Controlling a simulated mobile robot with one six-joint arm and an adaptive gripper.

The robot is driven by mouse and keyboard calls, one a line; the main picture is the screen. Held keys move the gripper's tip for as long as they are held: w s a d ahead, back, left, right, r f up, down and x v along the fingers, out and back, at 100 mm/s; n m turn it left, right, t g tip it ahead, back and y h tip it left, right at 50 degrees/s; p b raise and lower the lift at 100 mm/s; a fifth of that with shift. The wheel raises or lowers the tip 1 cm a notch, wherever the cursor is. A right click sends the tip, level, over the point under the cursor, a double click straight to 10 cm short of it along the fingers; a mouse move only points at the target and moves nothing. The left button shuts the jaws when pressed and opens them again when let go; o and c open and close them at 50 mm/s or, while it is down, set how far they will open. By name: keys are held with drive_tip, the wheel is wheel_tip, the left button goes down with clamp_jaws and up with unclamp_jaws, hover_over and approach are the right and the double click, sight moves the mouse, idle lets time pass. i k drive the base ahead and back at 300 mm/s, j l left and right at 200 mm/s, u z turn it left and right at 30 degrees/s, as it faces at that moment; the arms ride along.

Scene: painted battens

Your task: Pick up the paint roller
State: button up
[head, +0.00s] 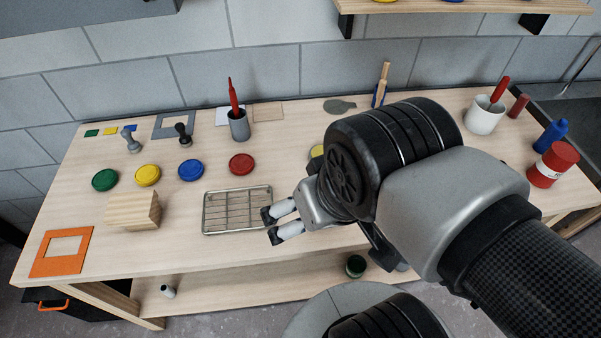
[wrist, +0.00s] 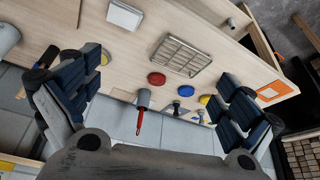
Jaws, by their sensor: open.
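My gripper (head: 269,226) is open and empty, above the table near the right end of the wire grid tray (head: 208,213). In the wrist view its two dark fingers stand wide apart (wrist: 160,72) with nothing between them. I cannot make out a paint roller for certain in either view. A wooden-handled tool with a blue part (head: 380,88) stands at the back by the wall, behind my arm; its kind is unclear. A white block-like thing (wrist: 124,15) lies on the table in the wrist view; my arm hides that area in the head view.
A grey cup (head: 239,127) holds a red-handled tool. A wooden block (head: 133,211) and an orange frame (head: 62,251) sit front left. A white pot (head: 483,117) and bottles stand right.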

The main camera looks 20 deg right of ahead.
sight(501, 88)
drive_tip(key=z, duration=2)
